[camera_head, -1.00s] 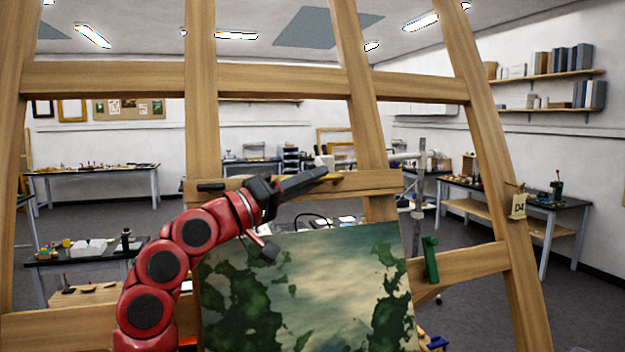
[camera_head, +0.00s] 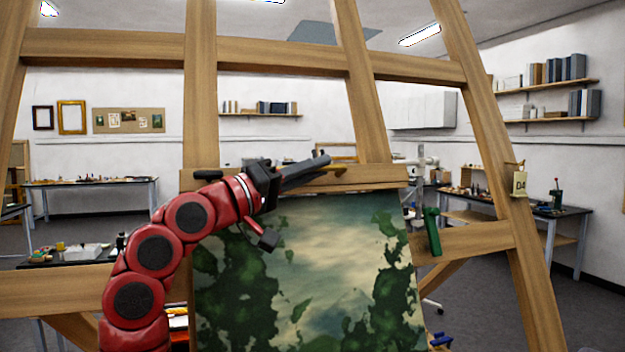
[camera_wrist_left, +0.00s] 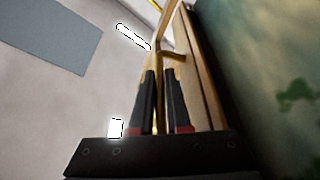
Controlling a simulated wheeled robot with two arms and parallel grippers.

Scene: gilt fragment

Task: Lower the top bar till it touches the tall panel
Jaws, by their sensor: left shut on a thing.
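The top bar (camera_head: 378,178) is a short wooden crosspiece on the easel's uprights. The tall panel (camera_head: 340,250), painted in cloudy cream and dark green, stands right below it. In the head view the bar's lower edge lies at the panel's top edge with almost no gap; I cannot tell whether they touch. My left gripper (camera_head: 322,166) is shut on a brass handle (camera_head: 334,169) at the bar's front. In the left wrist view the dark fingers (camera_wrist_left: 160,75) flank the brass handle (camera_wrist_left: 158,112), with the bar (camera_wrist_left: 207,85) alongside. My right gripper is out of view.
The easel's large frame (camera_head: 110,45) surrounds the panel. A green clamp (camera_head: 432,232) sits on its lower right rail, and a tag (camera_head: 519,184) hangs on the right leg. Worktables (camera_head: 90,183) stand behind, with open floor between.

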